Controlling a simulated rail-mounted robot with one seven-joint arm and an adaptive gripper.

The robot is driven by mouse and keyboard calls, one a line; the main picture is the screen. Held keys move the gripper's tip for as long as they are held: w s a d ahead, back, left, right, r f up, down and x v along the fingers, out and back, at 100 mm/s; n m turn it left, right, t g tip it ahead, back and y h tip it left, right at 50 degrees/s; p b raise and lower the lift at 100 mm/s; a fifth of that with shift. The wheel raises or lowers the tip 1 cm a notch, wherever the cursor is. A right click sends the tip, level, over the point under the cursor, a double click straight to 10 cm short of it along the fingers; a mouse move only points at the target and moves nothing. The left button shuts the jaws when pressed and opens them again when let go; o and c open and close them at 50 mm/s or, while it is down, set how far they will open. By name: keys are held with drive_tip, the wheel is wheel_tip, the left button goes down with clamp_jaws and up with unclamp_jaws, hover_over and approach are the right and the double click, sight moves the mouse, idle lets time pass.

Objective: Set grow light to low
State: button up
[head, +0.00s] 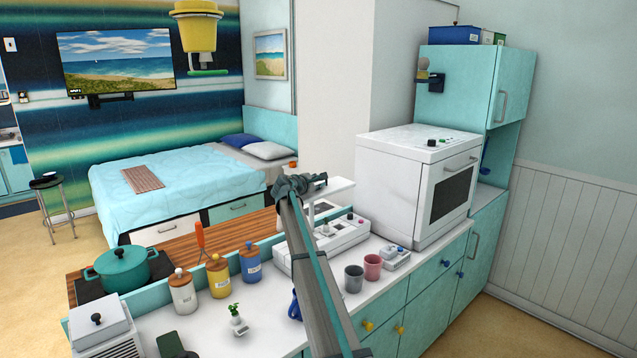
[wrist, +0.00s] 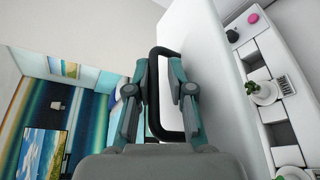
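The white grow light unit (head: 322,247) stands on the counter, with a pale panel (head: 338,188) raised above its base. A dark knob and a pinkish one sit at its right end. In the wrist view its white planter base (wrist: 262,75) runs along the right side, with small potted plants, a black knob (wrist: 232,36) and a pink knob (wrist: 253,18). My gripper (head: 318,181) is above the base, close to the raised panel. In the wrist view its fingers (wrist: 162,62) are apart. A black loop shows between them; I cannot tell what it belongs to or whether they touch it.
A grey cup (head: 354,279), a pink cup (head: 373,267) and a small white device (head: 396,258) stand in front of the unit. A white oven (head: 415,185) stands to the right. Several canisters (head: 219,276) and a teal pot (head: 117,268) are at left. A yellow bucket hangs above.

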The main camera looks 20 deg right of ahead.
drive_tip(key=shift+a, duration=0.1)
drive_tip(key=v, duration=1.2)
drive_tip(key=shift+r, duration=0.1)
